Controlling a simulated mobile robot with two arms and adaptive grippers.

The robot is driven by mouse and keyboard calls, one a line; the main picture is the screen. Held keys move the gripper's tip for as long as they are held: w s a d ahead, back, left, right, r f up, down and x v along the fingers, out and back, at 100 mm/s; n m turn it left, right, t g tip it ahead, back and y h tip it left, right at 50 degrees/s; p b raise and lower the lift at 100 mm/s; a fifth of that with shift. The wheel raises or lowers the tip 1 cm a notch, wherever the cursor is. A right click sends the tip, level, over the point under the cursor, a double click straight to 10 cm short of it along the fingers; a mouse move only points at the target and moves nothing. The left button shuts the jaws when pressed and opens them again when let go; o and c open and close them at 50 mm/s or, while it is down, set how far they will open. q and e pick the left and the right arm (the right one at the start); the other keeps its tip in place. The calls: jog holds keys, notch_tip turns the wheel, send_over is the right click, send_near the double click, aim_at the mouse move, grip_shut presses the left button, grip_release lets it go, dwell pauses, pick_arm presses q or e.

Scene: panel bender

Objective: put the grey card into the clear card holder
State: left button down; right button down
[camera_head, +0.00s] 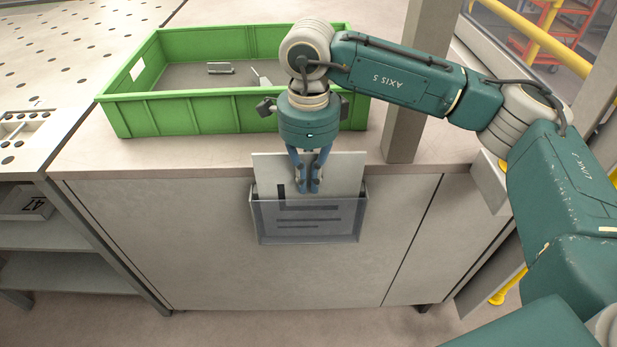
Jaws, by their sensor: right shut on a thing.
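The clear card holder (352,232) is a see-through pocket on the front face of the workbench. The grey card (346,172) stands upright with its lower part behind the holder's clear front. Its upper part sticks out above the holder's rim. Dark printed bars on it show through the clear front. My right gripper (308,186) points down and is shut on the card's upper part, just above the holder's rim. The fingers cover a small part of the card. My left gripper is not in view.
A green crate (170,115) with a few small metal parts stands on the workbench top (190,157) behind the gripper. A grey post (408,90) rises right of the gripper. Open shelves (65,270) are at the lower left. Yellow rails (545,40) are at the upper right.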

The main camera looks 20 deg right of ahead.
jog(key=shift+f+b, duration=0.35)
jog(key=shift+f, duration=0.2)
jog(key=shift+s+d+f+b, duration=0.1)
jog(key=shift+d+f+b, duration=0.2)
jog(key=shift+f+b, duration=0.15)
jog(key=c, duration=1.8)
grip_release()
jog(key=shift+f, duration=0.1)
jog(key=shift+o, duration=0.2)
notch_tip(320, 180, up, 8)
jog(key=d, duration=0.1)
jog(key=shift+s+d, duration=0.2)
jog(key=shift+s, duration=0.1)
jog(key=shift+a, duration=0.1)
